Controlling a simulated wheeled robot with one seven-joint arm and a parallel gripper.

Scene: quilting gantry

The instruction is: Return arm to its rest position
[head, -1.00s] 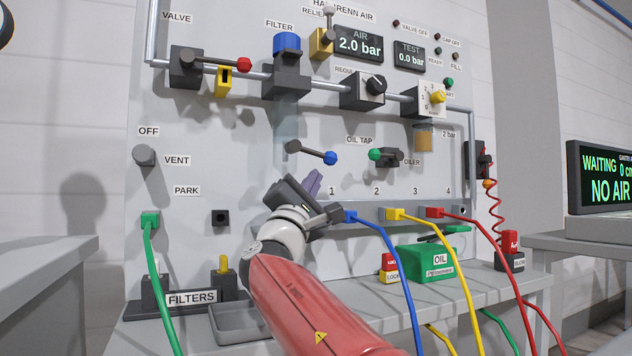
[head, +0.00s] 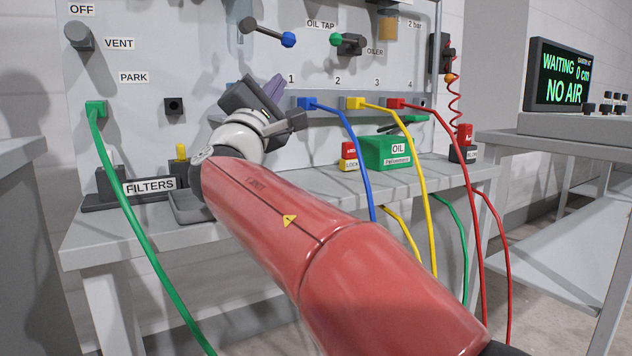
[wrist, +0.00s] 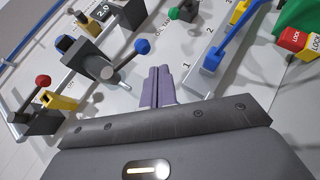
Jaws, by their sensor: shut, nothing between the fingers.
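My red and white arm reaches over the bench toward the grey panel. My gripper (head: 272,88) is in front of the panel, left of port 1, with its purple fingers together and nothing held. In the wrist view the fingers of my gripper (wrist: 157,88) are closed and point at the panel, with the blue-knobbed lever (wrist: 142,46) just beyond them. I cannot tell whether the fingertips touch the panel.
Blue (head: 346,140), yellow (head: 412,150) and red (head: 452,142) hoses hang from the ports right of my gripper. A green hose (head: 135,232) hangs at left. A green oil box (head: 375,153), a lock box (head: 349,163) and a filter tray (head: 190,208) stand on the bench.

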